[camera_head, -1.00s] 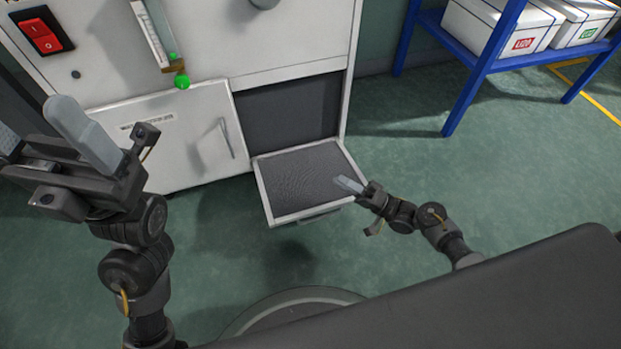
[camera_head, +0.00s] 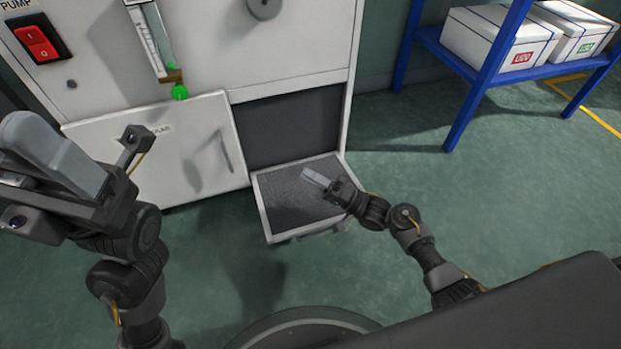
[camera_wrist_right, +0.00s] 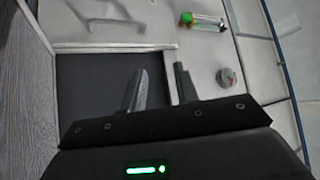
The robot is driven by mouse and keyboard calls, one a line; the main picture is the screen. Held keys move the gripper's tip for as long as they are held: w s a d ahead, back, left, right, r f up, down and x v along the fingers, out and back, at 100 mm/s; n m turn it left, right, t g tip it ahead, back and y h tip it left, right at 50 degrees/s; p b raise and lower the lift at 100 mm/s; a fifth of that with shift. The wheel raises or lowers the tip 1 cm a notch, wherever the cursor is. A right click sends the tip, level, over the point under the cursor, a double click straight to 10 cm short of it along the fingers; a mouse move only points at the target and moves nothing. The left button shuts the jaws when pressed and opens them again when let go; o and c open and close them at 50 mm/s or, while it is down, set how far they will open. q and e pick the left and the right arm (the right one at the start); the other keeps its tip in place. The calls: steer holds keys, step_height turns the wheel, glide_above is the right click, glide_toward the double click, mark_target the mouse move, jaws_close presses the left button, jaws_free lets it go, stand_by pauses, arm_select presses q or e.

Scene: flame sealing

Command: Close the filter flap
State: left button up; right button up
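The filter flap (camera_head: 277,218) is a white-framed panel with a grey mesh face. It is hinged down open at the foot of the white cabinet, below a dark recess (camera_head: 292,128). In the right wrist view the flap's mesh face (camera_wrist_right: 25,100) is at the left edge and the dark recess (camera_wrist_right: 90,85) lies ahead. My right gripper (camera_head: 314,178) is above the flap's right part, its fingers apart and empty; it also shows in the right wrist view (camera_wrist_right: 160,88). Whether it touches the flap is unclear. My left gripper (camera_head: 30,165) is raised at the left, open and empty.
A white cabinet door (camera_head: 165,150) with a handle is left of the recess. A red pump switch (camera_head: 36,39) and a tube with a green knob (camera_head: 180,92) are above. A blue shelf (camera_head: 478,85) with white boxes stands right. Green floor is clear between.

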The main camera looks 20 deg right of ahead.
steer(key=shift+w+a+r, duration=0.1)
steer(key=shift+w+a, duration=0.05)
steer(key=shift+a, duration=0.05)
jaws_close()
steer(key=c, duration=0.6)
jaws_free()
stand_by(0.4)
steer(key=o, duration=0.6)
